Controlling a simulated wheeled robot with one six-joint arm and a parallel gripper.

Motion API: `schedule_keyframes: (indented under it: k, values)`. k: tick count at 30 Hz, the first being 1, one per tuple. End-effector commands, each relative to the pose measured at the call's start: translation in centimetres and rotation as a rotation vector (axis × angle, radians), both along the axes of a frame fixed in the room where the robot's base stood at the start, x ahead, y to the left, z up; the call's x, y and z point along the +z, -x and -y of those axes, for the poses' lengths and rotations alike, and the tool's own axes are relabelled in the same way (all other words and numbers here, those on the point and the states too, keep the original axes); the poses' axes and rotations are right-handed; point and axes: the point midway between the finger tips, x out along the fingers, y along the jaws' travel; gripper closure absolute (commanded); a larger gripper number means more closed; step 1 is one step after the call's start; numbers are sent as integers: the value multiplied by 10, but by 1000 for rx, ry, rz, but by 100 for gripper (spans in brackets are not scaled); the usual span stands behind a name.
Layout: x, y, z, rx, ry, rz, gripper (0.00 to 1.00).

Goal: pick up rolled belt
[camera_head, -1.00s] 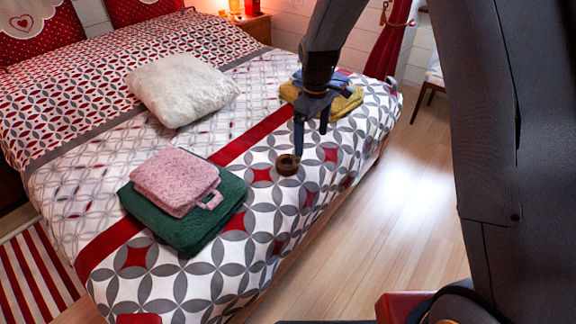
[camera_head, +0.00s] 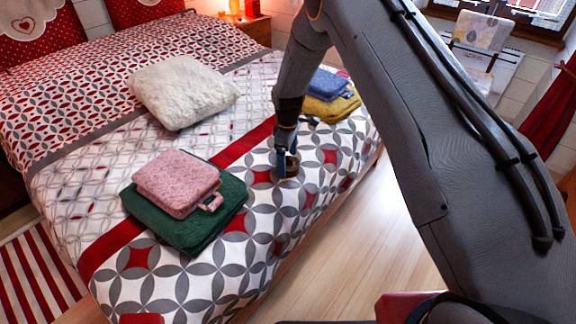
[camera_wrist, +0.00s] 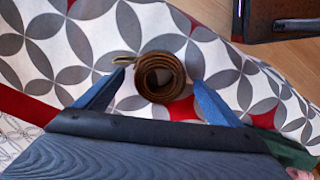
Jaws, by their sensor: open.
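The rolled belt (camera_head: 291,167) is a small brown coil lying on the patterned bedspread. In the wrist view the belt (camera_wrist: 160,77) shows as a spiral seen from above, with its loose end sticking out to the left. My gripper (camera_head: 284,172) is pointed down at the belt, and a finger covers part of it in the head view. In the wrist view my gripper (camera_wrist: 160,90) is open, with one blue finger on each side of the belt and a gap on both sides. I cannot tell whether the fingertips touch the bed.
Pink (camera_head: 177,182) and green (camera_head: 228,208) folded cloths lie stacked left of the belt. Blue (camera_head: 329,84) and yellow (camera_head: 332,107) folded cloths lie behind it. A white pillow (camera_head: 183,90) lies farther back. The bedspread (camera_head: 262,240) around the belt is clear.

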Motion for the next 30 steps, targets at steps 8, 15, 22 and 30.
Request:
schedule_keyframes:
  k: [8, 15, 22, 30]
  values:
    - [-14, 0, 0, -1, 0, 0, 11]
    - [-14, 0, 1, -1, 0, 0, 31]
    - [-13, 0, 1, -1, 0, 0, 60]
    - [-6, -1, 0, -1, 0, 2, 60]
